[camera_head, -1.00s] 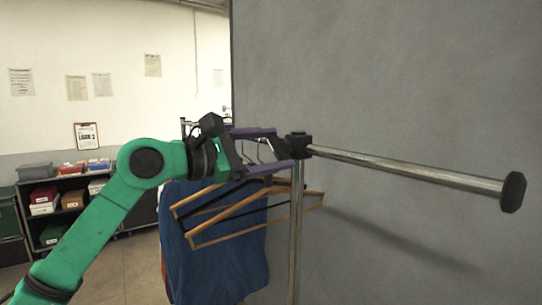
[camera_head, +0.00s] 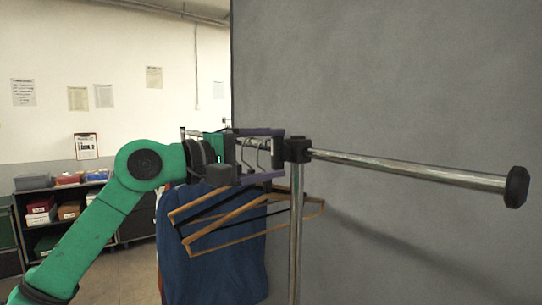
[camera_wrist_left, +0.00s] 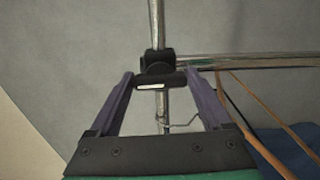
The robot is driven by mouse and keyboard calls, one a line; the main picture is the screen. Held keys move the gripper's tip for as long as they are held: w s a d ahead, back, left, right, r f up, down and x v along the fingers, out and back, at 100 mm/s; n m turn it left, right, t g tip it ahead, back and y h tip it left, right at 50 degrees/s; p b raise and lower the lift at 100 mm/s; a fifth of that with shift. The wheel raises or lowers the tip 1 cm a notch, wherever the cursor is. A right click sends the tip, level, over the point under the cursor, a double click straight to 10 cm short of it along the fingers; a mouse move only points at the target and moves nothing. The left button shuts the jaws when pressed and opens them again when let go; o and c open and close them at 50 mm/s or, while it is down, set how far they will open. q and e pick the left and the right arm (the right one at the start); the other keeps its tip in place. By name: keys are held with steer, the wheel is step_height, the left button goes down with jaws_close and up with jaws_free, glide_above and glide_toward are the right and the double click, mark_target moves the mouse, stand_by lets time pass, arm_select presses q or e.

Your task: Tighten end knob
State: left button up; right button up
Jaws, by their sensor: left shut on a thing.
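A chrome rail (camera_head: 420,171) runs from a black clamp joint (camera_head: 298,150) on an upright post to a black round end cap (camera_head: 517,187) at the far right. My left gripper (camera_head: 283,153) is at the left side of the clamp joint, its purple fingers above and below. In the left wrist view, the gripper (camera_wrist_left: 160,78) is shut on a wide black knob (camera_wrist_left: 161,81) with a pale mark, just in front of the clamp block (camera_wrist_left: 159,58). My right gripper is out of view.
Wooden hangers (camera_head: 230,235) and a blue garment (camera_head: 215,265) hang just below and behind my left gripper. A grey panel (camera_head: 400,80) stands behind the rail. Shelves with boxes (camera_head: 65,205) stand at the back left.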

arm_select(q)
steer(key=shift+m, duration=0.3)
steer(key=o, duration=1.2)
steer(key=shift+c, duration=0.2)
steer(key=shift+s+a+f+b, duration=0.15)
steer(key=shift+s+a+b, duration=0.05)
steer(key=shift+a+b, duration=0.1)
steer(key=b+v, duration=0.4)
steer(key=v, duration=0.9)
steer(key=shift+s+a+b, duration=0.3)
steer(key=shift+b, duration=0.1)
